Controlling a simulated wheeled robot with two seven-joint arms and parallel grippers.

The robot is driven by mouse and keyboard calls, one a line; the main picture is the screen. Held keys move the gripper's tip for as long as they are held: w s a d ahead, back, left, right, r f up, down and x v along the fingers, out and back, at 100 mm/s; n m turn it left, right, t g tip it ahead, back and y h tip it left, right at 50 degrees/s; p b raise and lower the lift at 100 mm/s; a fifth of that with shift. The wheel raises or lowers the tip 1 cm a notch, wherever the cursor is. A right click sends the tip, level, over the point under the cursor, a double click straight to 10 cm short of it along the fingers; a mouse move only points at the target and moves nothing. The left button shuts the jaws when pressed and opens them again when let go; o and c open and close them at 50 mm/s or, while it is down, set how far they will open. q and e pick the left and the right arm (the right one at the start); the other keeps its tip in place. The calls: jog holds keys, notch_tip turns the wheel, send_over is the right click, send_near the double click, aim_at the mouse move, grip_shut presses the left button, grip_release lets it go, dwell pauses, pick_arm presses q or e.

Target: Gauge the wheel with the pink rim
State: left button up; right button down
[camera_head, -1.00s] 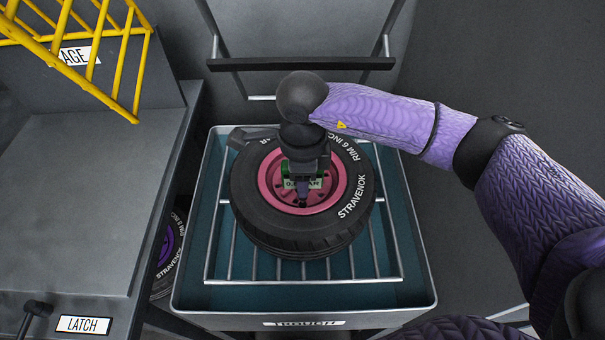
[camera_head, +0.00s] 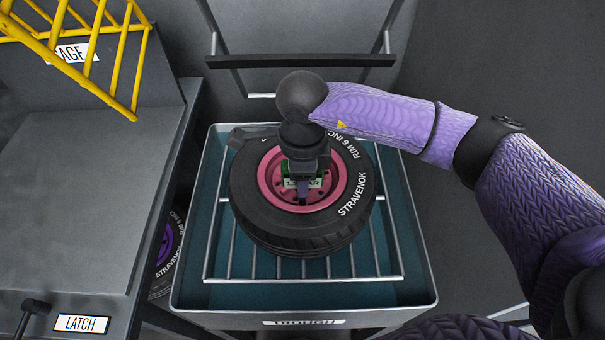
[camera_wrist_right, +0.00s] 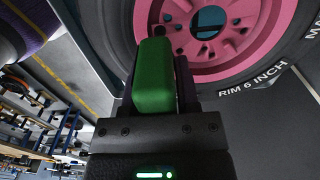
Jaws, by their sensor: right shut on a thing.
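The wheel with the pink rim (camera_head: 335,195) lies flat on the wire rack in the trough (camera_head: 425,285), its black tyre marked STRAVENOK and RIM 6 INCH. My right gripper (camera_head: 303,196) points down over the rim and is shut on a green gauge (camera_head: 287,171). The gauge's small display shows a BAR reading that starts with 1; the rest is partly hidden. In the right wrist view the green gauge (camera_wrist_right: 153,75) sits between the fingers, with the pink rim (camera_wrist_right: 235,40) just beyond. I cannot see whether it touches the valve. My left gripper is not in view.
A second wheel with a purple rim (camera_head: 167,245) stands low between the grey bench and the trough. A yellow cage (camera_head: 85,45) is at the upper left, above the bench. A LATCH label (camera_head: 81,324) and black handle (camera_head: 33,310) are at the lower left.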

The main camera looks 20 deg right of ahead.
jog(key=shift+r, duration=0.15)
jog(key=shift+r+p, duration=0.9)
jog(key=shift+r, duration=0.25)
jog(key=shift+r+p, duration=0.95)
jog(key=shift+r, duration=0.8)
